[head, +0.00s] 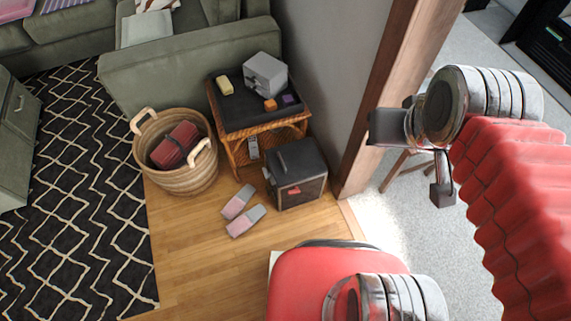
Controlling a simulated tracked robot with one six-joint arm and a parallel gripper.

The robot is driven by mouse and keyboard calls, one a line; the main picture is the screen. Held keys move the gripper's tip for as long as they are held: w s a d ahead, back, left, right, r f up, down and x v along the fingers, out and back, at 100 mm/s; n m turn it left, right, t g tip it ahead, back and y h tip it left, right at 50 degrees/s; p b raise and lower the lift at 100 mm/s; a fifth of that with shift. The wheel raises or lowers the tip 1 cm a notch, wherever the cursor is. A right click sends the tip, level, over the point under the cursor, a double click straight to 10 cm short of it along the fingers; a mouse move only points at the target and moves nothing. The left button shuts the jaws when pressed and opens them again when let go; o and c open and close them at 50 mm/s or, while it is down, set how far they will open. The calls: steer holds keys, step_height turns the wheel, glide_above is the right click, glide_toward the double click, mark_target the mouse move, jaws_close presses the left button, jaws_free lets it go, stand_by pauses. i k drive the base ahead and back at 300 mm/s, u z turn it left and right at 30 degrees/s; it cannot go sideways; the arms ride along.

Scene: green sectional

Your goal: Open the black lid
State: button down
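A box (300,194) with a black lid (297,158) stands on the wood floor beside a wicker side table. The lid looks closed, lying flat on top of the box. A reddish shape shows on the box's darker front face. My gripper (412,160) is at the right, in front of the wooden door frame in the picture and apart from the box. Nothing is seen held in it.
The side table (238,130) with a dark top holds a grey box (265,74) and small blocks. A woven basket (178,183) stands left of it. Two slippers (240,212) lie before the black-lidded box. The wooden door frame (378,90) stands to its right.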

mark_target(294, 162)
steer(key=z, duration=0.95)
steer(key=k, duration=1)
steer(key=u, duration=1.15)
steer(key=i, duration=1)
steer(key=u, duration=0.05)
